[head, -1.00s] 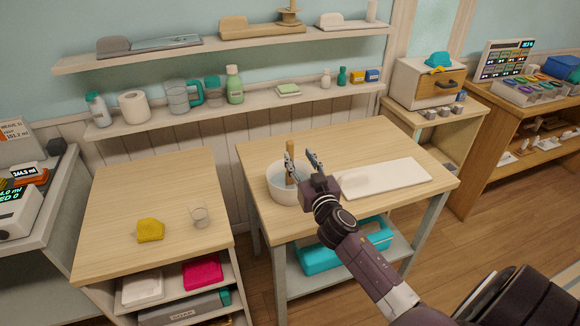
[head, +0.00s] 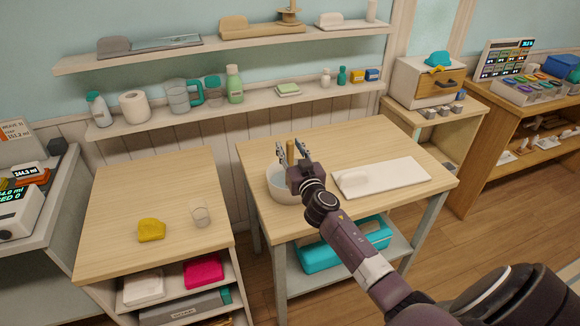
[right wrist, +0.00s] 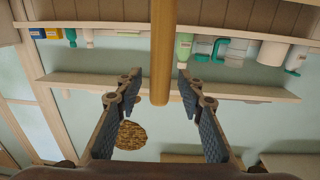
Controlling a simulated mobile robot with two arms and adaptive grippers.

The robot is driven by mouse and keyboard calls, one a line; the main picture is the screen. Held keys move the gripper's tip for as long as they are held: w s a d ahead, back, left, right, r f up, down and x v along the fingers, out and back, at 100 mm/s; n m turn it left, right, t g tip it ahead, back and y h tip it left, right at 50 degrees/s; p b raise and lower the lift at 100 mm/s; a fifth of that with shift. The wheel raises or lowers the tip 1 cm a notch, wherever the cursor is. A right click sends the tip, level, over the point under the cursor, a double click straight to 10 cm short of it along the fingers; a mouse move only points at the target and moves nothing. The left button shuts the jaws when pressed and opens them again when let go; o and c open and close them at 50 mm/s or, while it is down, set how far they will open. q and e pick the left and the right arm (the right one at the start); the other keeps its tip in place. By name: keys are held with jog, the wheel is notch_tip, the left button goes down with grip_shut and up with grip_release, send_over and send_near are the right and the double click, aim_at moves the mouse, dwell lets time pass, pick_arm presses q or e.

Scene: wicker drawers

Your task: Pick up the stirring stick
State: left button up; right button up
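The stirring stick (head: 291,147) is a light brown wooden rod standing in the white bowl (head: 280,190) on the middle table. In the right wrist view the stick (right wrist: 163,45) comes down from the top edge, between my two fingers. My right gripper (head: 292,158) is open over the bowl, one finger on each side of the stick. In the right wrist view the gripper (right wrist: 159,88) shows a gap between each finger and the stick. My gripper hides the stick's lower part in the head view. My left gripper is out of view.
A white board (head: 405,178) lies right of the bowl on the middle table (head: 345,145). The left table holds a yellow block (head: 151,230) and a small glass (head: 200,217). A wall shelf (head: 260,101) with bottles runs behind. The middle table's back is clear.

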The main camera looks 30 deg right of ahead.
grip_shut()
